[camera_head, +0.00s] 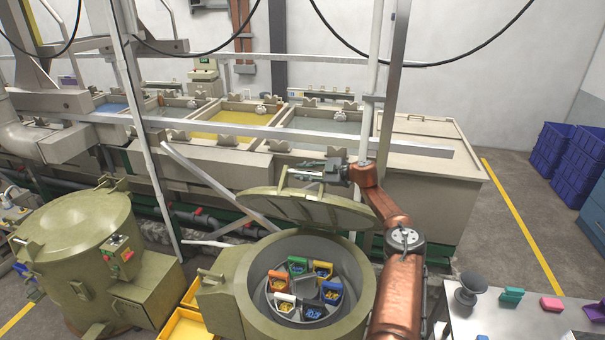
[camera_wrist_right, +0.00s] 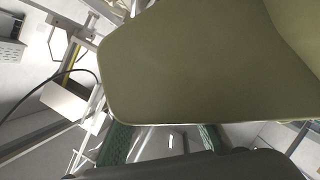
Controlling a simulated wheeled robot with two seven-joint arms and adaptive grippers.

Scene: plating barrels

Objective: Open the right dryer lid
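The right dryer (camera_head: 240,290) is an olive drum at the lower middle of the head view. Its round lid (camera_head: 305,210) is raised and tilted behind the opening, so the interior shows. My right gripper (camera_head: 305,173) points left, at the lid's upper edge; contact is unclear. Its fingers are too small to tell open from shut. In the right wrist view, a large olive surface (camera_wrist_right: 200,65), apparently the lid, fills the upper middle and right, with dark gripper parts along the bottom. My left gripper is not in view.
Several coloured bins (camera_head: 298,265) sit inside the drum. The left dryer (camera_head: 80,240) has its lid shut. Plating tanks (camera_head: 330,125) stand behind. A metal table (camera_head: 500,318) with small items is at lower right, blue crates (camera_head: 553,148) at far right.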

